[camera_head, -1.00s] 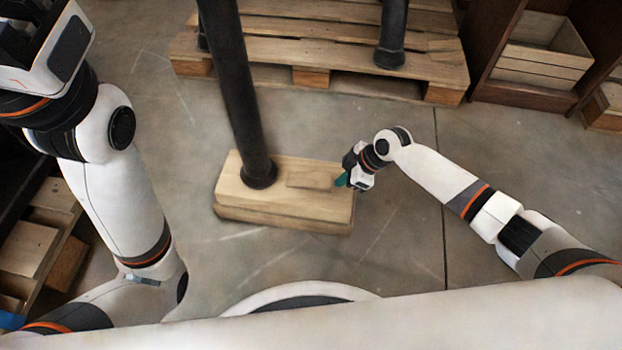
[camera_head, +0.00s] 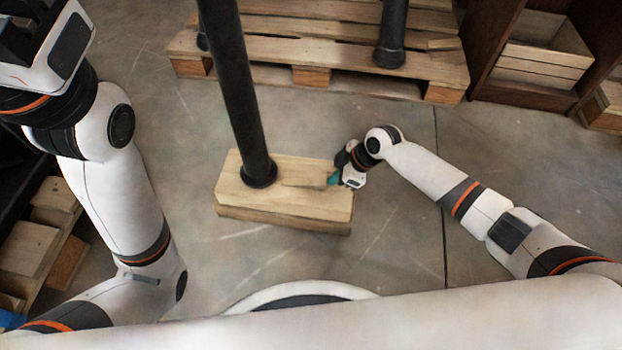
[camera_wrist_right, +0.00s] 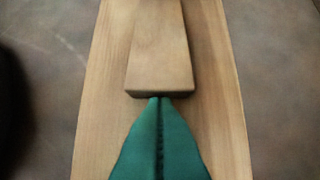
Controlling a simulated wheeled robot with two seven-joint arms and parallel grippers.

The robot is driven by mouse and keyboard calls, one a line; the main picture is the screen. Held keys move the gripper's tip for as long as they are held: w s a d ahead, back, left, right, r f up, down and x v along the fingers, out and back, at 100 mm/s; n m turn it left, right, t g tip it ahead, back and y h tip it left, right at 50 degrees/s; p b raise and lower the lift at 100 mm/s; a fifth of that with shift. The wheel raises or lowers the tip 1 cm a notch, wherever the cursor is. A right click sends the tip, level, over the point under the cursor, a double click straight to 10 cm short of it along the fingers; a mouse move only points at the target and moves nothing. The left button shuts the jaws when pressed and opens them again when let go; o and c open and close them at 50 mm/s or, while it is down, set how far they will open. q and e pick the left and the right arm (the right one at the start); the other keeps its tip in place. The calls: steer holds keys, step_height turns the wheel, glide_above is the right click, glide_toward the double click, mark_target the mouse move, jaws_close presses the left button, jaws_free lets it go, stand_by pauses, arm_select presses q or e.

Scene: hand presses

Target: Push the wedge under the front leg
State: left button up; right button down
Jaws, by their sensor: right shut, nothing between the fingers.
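The wooden wedge (camera_head: 304,183) lies on top of a thick wooden block (camera_head: 290,207), pointing left toward the front leg. The dark front leg (camera_head: 240,100) stands on the left part of the block with a round foot. The wedge's left end is close to the foot; I cannot tell whether it is under it. My right gripper (camera_head: 333,179) is shut and empty, its green fingertips at the wedge's right end. In the right wrist view the fingertips (camera_wrist_right: 159,98) meet the near end of the wedge (camera_wrist_right: 160,50). My left gripper's fingers are not visible.
A wooden pallet (camera_head: 330,62) lies behind, with another dark leg (camera_head: 391,35) on it. A shelf with a wooden crate (camera_head: 540,60) stands at the back right. Wooden pieces (camera_head: 35,245) lie at the left edge. The concrete floor around the block is clear.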

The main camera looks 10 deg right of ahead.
mark_target(322, 178)
steer(key=shift+a, duration=0.15)
stand_by(0.3)
steer(key=shift+w+a, duration=0.1)
steer(key=shift+a, duration=0.1)
steer(key=shift+w+a, duration=0.25)
steer(key=shift+a, duration=0.6)
steer(key=shift+w+a, duration=0.1)
steer(key=shift+a, duration=0.2)
steer(key=shift+w+a, duration=0.15)
steer(key=shift+a, duration=0.75)
steer(key=shift+a+r, duration=0.1)
